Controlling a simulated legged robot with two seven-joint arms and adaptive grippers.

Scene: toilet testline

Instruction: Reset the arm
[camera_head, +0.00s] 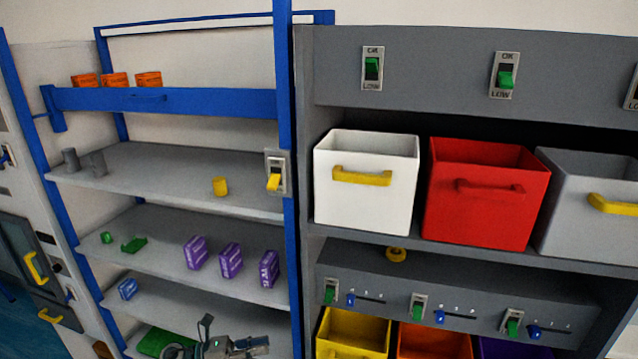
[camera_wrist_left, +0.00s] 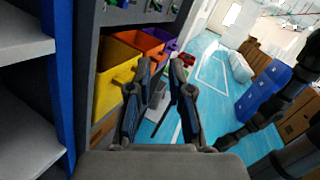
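My left gripper (camera_head: 232,335) shows at the bottom of the head view, in front of the lower shelves of the blue-framed rack. In the left wrist view its two fingers (camera_wrist_left: 158,92) stand apart with nothing held between them. The gripper is open and empty. In the wrist view it points along the cabinet front, with the yellow bin (camera_wrist_left: 115,80) to its left. My right gripper does not show in the head view. Dark arm links are at the right of the wrist view.
The grey cabinet at right holds white (camera_head: 365,205), red (camera_head: 480,215) and grey bins. Blue floor (camera_wrist_left: 215,75) is open beyond the gripper.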

